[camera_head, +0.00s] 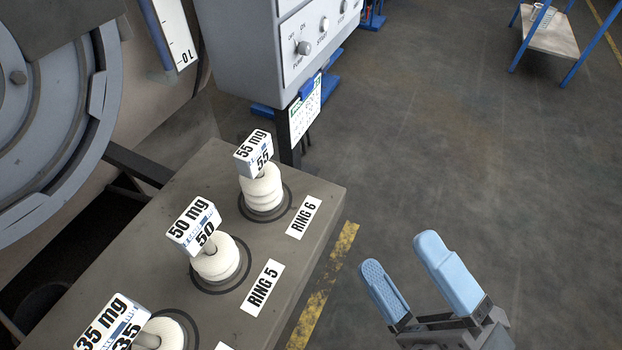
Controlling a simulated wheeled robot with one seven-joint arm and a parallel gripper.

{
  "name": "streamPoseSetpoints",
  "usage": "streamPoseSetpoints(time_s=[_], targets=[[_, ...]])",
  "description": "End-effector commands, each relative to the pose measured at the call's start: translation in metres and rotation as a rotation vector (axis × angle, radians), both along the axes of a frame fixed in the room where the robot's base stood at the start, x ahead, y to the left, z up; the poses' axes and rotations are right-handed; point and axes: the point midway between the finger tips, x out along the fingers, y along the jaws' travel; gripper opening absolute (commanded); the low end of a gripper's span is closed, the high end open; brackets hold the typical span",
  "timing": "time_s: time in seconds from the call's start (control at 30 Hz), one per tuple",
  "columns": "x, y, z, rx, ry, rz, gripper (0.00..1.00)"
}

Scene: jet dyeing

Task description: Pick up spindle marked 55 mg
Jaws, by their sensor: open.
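The spindle marked 55 mg (262,188) stands upright at the far end of the grey bench, in the ring place labelled RING 6 (304,216). It is a stack of white rings with a white block label on top reading 55 mg and 55. My gripper (408,262), with two light blue finger pads, is at the lower right, off the bench's right edge. It is open and empty, apart from the spindle and to its right in the picture.
The spindles marked 50 mg (215,259) and 35 mg (164,331) stand nearer on the same bench (325,192). A control box (280,45) on a post rises behind the 55 mg spindle. A large round machine (50,110) is at left.

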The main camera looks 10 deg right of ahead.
Motion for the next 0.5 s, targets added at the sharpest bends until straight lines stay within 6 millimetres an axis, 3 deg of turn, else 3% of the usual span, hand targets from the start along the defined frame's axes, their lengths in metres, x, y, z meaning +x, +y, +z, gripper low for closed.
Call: streamPoseSetpoints(time_s=[0.3, 0.5], targets=[[0.089, 0.067, 0.004, -0.799, -0.512, 0.068, 0.96], [0.145, 0.087, -0.004, -1.255, -0.766, 0.085, 0.96]])
